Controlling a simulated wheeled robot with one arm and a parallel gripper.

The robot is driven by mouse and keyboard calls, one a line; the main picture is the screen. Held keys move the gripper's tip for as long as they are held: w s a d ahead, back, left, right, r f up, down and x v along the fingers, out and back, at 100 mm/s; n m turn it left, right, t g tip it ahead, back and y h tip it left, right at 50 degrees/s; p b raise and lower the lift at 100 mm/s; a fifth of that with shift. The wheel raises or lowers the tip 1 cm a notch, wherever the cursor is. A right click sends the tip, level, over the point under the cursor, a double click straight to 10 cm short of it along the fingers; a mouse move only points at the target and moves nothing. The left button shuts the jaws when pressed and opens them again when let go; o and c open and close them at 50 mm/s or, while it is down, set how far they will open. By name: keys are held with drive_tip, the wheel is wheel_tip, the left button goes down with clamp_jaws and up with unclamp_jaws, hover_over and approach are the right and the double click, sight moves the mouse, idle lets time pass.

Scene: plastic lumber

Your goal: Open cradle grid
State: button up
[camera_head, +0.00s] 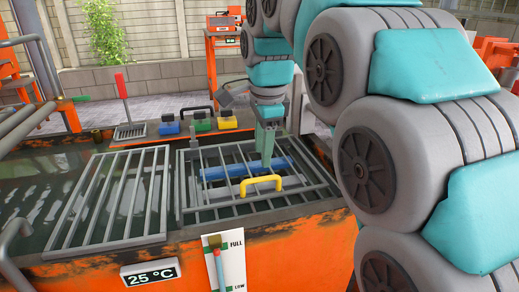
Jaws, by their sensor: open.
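The cradle grid (222,209) is a grey barred frame with a yellow handle (260,184) near its front edge. It appears to lie roughly flat over the right part of the orange tank; a slight tilt cannot be ruled out. A blue bar (222,172) and a pale grey bar show between and under its bars. My gripper (266,164) points down over the grid, behind the yellow handle and apart from it in the picture. Its jaws are open, with nothing visible between them. Whether the fingertips reach between the bars is unclear.
Another grey grid (118,196) covers the tank's left part. Blue (169,125), yellow (227,120) and green blocks stand along the back edge. A red-handled tool (123,92) stands behind left. A temperature display (150,272) and a level gauge are on the orange front wall (290,250).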

drive_tip(key=s+d+f+n+g, duration=0.1)
drive_tip(key=s+d+f+n, duration=0.2)
drive_tip(key=s+d+f, duration=0.1)
drive_tip(key=shift+s+d+f+n, duration=0.3)
drive_tip(key=shift+s+d, duration=0.6)
drive_tip(key=shift+s, duration=0.2)
